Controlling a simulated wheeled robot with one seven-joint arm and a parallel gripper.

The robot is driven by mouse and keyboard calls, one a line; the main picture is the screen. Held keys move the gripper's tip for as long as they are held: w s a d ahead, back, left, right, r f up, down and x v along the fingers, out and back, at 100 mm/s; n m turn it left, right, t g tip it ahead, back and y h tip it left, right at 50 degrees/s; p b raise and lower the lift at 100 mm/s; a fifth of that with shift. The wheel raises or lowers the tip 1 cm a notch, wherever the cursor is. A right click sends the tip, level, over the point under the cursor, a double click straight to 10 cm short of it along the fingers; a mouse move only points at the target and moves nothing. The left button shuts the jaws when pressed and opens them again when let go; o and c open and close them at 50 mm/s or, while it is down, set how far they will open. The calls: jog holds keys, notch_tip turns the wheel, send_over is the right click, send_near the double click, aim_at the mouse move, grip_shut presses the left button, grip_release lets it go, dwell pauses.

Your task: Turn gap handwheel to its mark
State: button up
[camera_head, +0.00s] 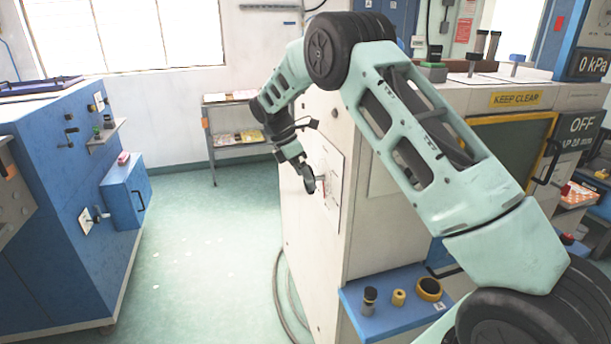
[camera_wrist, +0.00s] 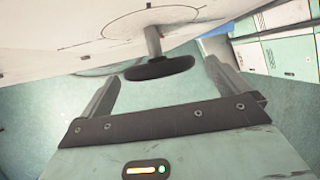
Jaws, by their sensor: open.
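A thin circle is drawn on the panel around the shaft. My gripper (camera_wrist: 163,75) is open, with one finger on each side of the wheel and visible space between the fingers and its rim. In the head view my gripper (camera_head: 308,178) is at the side of the white machine cabinet (camera_head: 306,225), by a white plate with a small red marking (camera_head: 325,192). I cannot make out the wheel's pointer or its mark.
A blue shelf (camera_head: 385,318) with a dark-topped cylinder, a yellow ring and a larger yellow-black ring juts from the cabinet. A blue cabinet (camera_head: 60,215) stands at left. Hoses (camera_head: 282,300) hang by the white cabinet.

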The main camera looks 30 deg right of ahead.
jog(key=shift+x, duration=0.95)
jog(key=c, duration=1)
